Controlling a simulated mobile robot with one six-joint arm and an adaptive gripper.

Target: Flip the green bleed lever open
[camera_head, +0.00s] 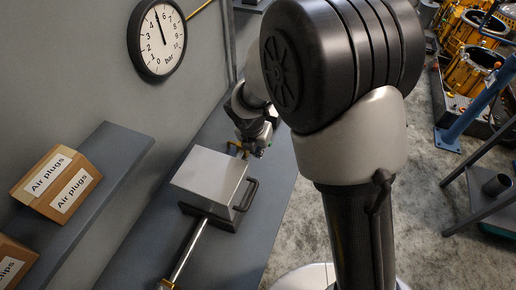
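My gripper (256,147) is at the far end of my arm, pointing down behind the grey box-shaped unit (207,174) on the bench. It is small and dark here, and I cannot tell whether its fingers are open or shut. A tiny green spot (270,144) shows at the gripper; I cannot tell whether it is the bleed lever or part of my arm. A yellow bent piece (238,147) shows just left of the gripper, behind the unit. No bleed lever can be made out clearly, and my arm hides part of that area.
The unit has a black handle (246,195) on its right and a metal rod toward the front. A bar gauge (157,39) hangs on the wall. A shelf (112,150) with "Air plugs" boxes (57,184) juts out left. The bench's front right (235,255) is bare.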

